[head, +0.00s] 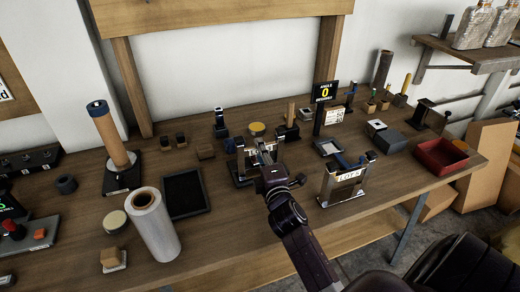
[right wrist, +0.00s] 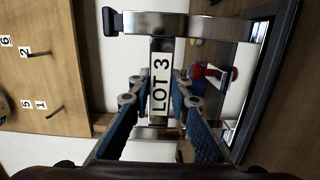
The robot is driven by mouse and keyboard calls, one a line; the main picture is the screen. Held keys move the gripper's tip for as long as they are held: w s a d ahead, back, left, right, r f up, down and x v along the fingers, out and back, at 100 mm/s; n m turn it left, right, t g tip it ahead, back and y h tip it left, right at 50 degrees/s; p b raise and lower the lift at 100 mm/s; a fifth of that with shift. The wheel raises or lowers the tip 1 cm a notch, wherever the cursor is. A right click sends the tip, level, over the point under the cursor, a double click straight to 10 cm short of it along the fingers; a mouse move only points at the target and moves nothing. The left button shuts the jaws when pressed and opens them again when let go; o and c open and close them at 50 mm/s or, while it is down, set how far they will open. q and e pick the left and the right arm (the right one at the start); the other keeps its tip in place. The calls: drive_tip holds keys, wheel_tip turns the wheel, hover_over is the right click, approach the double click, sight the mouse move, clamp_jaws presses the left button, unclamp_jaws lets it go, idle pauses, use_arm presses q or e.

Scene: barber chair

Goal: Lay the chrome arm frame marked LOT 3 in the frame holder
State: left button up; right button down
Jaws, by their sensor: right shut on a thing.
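The chrome arm frame marked LOT 3 (right wrist: 162,60) fills the middle of the right wrist view. It has a bright crossbar with a dark pad at one end, and its white label reads LOT 3. My right gripper (right wrist: 158,95) is shut on it, with one blue finger on each side of the labelled bar. In the head view my right gripper (head: 268,160) is over the middle of the bench, close to a dark stand (head: 242,172); its body partly hides the frame. I cannot tell which stand is the frame holder. My left gripper is out of view.
A similar chrome frame labelled LOT 5 (head: 345,186) stands just right of my right arm. A sign reading ANGLE 0 (head: 325,91) stands behind it. A red tray (head: 441,155) is at the right, a black tray (head: 185,193) and white roll (head: 153,225) at the left.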

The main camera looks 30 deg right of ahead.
drive_tip(key=shift+r, duration=0.15)
drive_tip(key=c, duration=1.7)
unclamp_jaws()
drive_tip(key=shift+s+f, duration=0.15)
drive_tip(key=shift+f, duration=0.1)
drive_tip(key=v, duration=1.2)
drive_tip(key=shift+r, duration=0.15)
